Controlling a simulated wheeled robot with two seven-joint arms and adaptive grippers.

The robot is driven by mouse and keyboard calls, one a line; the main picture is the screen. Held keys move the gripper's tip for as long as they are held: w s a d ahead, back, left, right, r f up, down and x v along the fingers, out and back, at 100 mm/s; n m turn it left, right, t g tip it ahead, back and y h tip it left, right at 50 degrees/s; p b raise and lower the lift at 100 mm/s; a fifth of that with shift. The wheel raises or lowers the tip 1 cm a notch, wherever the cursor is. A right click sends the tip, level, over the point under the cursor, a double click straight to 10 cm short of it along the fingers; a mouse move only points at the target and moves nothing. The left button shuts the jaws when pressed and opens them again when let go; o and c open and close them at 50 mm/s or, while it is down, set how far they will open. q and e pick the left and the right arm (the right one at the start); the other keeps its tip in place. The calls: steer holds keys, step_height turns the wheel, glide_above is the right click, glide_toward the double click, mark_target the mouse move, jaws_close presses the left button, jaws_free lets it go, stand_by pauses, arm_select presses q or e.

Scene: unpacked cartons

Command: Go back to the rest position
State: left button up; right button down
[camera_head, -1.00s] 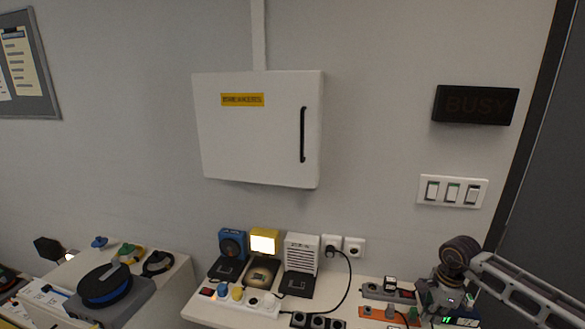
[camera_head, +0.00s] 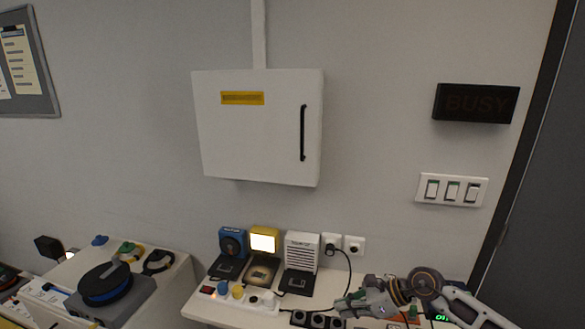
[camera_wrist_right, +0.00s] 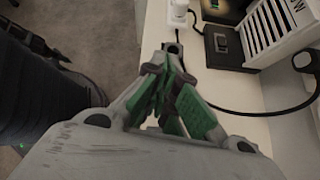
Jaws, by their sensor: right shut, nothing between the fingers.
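My right gripper (camera_head: 347,304) is in the lower right of the head view, above the front part of the white table (camera_head: 225,312). Its fingers point left. In the right wrist view the gripper (camera_wrist_right: 172,75) has its green-padded fingers together, with nothing between them. It is near the table's front edge, with the floor to the left of it. My left gripper does not show in the head view.
On the table stand a blue device (camera_head: 232,243), a lit yellow lamp (camera_head: 264,241) and a white louvred box (camera_head: 301,252). A black cable (camera_head: 347,283) runs from a wall socket (camera_head: 354,245). A grey unit with a black reel (camera_head: 105,284) is at left.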

steer(key=a+r+m+t+y, duration=0.5)
steer(key=a+r+m+y, duration=0.1)
steer(key=a+r, duration=0.35)
steer(key=w+d+r+m+t+h, duration=0.35)
steer(key=r+m+t, duration=0.35)
steer(key=m, duration=0.5)
steer(key=s+d+f+m+g+h, duration=0.1)
steer(key=s+d+f+m+h, duration=0.2)
steer(key=d+f+m+h, duration=0.65)
steer(key=s+d+f+m+h, duration=0.35)
steer(key=d+f+m, duration=0.2)
steer(key=m, duration=0.75)
steer(key=s+a+f+m+g, duration=0.1)
steer(key=s+f+m+g, duration=0.2)
steer(key=s+f+g, duration=0.5)
steer(key=s+f+m+g, duration=0.2)
steer(key=s+f+m, duration=0.2)
steer(key=s, duration=0.7)
step_height(320, 180, down, 32)
steer(key=s+f+g, duration=0.1)
steer(key=s, duration=0.1)
steer(key=s+d+f, duration=0.3)
steer(key=s+f, duration=0.7)
steer(key=s, duration=0.1)
steer(key=s+d+f+g, duration=0.1)
steer(key=s+d+f, duration=0.2)
steer(key=s+f, duration=0.6)
steer(key=shift+s+d+f+n+g, duration=0.15)
steer(key=shift+s+f+n+g, duration=0.25)
steer(key=shift+s, duration=0.6)
